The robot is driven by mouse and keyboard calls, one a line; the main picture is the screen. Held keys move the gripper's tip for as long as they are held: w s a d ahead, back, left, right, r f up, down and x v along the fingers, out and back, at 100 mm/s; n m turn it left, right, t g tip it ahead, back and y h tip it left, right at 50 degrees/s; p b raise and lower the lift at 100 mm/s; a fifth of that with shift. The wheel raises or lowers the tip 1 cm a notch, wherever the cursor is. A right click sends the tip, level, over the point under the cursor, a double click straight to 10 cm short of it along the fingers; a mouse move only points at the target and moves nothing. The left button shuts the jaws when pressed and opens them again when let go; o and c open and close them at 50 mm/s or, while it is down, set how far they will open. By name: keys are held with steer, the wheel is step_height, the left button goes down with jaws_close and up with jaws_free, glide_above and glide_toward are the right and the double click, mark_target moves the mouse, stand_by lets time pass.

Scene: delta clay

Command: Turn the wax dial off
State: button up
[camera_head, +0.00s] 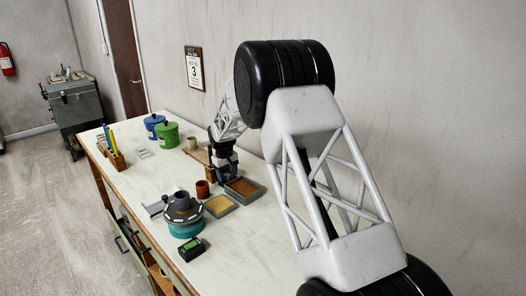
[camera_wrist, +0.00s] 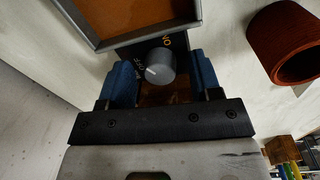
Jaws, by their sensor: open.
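The wax dial (camera_wrist: 160,68) is a round grey knob on a dark panel beside a grey-rimmed wax tray (camera_wrist: 97,27) with orange-brown content. My gripper (camera_wrist: 161,62) is open, with one blue finger on each side of the knob and small gaps in the picture. In the head view my gripper (camera_head: 223,170) is low over the table behind the brown-filled wax tray (camera_head: 258,184), and the dial is hidden there.
A terracotta cup (camera_wrist: 287,42) stands close to the right in the wrist view. In the head view, a yellow-filled tray (camera_head: 233,207), a teal turntable (camera_head: 184,229) and a green-black device (camera_head: 191,249) stand nearer. Blue (camera_head: 153,130) and green (camera_head: 167,139) pots stand farther back.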

mark_target(227, 175)
steer(key=r, duration=0.8)
steer(key=shift+s, duration=0.25)
steer(key=s+d+r+t+y, duration=0.1)
steer(key=s+d+r, duration=0.5)
steer(key=s+d, duration=0.1)
steer(key=s+d+r+n+t+y, duration=0.1)
steer(key=s+d+r+y, duration=0.1)
steer(key=s+d+r, duration=0.4)
steer(key=shift+s+d, duration=1.05)
steer(key=shift+s, duration=0.65)
steer(key=shift+s, duration=0.1)
steer(key=s+d+r+m, duration=0.15)
steer(key=s+d, duration=0.25)
steer(key=s, duration=0.4)
steer(key=s+d+r+m+h, duration=0.1)
steer(key=s+d+r, duration=0.25)
steer(key=s, duration=0.45)
steer(key=s+d+r+m, duration=0.1)
steer(key=s+d+m, duration=0.1)
steer(key=s+d, duration=0.35)
steer(key=s+d+f+m+h, duration=0.1)
steer(key=s+d+f+m, duration=0.1)
steer(key=s, duration=1)
steer(key=s+d+f+m, duration=0.2)
steer(key=s+d, duration=0.1)
steer(key=s, duration=0.9)
steer(key=shift+s+d+f+h, duration=0.2)
steer(key=shift+d+h, duration=0.1)
steer(key=shift+h, duration=0.1)
